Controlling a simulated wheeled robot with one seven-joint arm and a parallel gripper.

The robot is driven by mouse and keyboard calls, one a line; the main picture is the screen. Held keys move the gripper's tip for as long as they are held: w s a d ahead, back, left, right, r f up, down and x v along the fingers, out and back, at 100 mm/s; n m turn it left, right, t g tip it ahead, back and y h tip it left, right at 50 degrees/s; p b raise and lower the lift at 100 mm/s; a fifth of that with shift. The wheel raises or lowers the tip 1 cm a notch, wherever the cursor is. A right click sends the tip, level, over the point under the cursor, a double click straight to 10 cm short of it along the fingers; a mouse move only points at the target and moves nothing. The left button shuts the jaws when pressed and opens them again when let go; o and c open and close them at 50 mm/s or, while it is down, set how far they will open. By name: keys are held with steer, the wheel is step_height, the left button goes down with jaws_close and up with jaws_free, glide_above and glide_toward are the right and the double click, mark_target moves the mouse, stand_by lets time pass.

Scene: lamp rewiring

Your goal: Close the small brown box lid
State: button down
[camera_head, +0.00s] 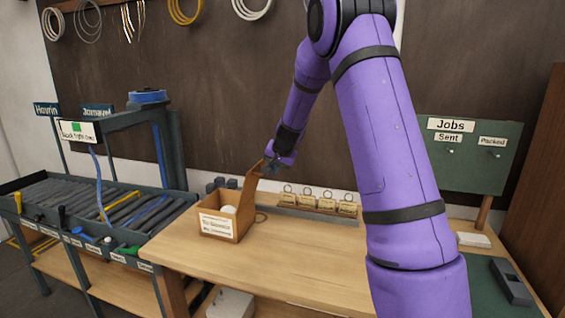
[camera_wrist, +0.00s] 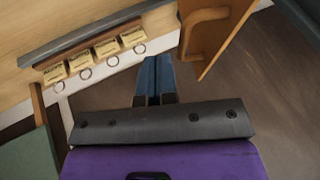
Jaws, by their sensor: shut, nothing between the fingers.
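The small brown box (camera_head: 222,226) stands on the wooden bench, left of the middle in the head view, with a white label on its front and a pale round thing inside. Its lid (camera_head: 250,188) stands up, open, on the box's right side. My gripper (camera_head: 270,166) is shut and empty, close to the lid's top edge on its right side. In the wrist view my gripper's fingers (camera_wrist: 153,68) are together, and the brown lid (camera_wrist: 212,38) is to their right, with a gap between. Whether the gripper touches the lid is unclear in the head view.
A rack with several tan tags (camera_head: 325,204) stands behind and right of the box; it also shows in the wrist view (camera_wrist: 106,47). A roller rack (camera_head: 85,205) is at the left. A green Jobs board (camera_head: 468,160) is at the right. The bench front is clear.

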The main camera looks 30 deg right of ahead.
steer(key=shift+w+a+f, duration=0.25)
steer(key=shift+w+a, duration=0.25)
steer(key=shift+w, duration=0.25)
steer(key=shift+w+a, duration=0.1)
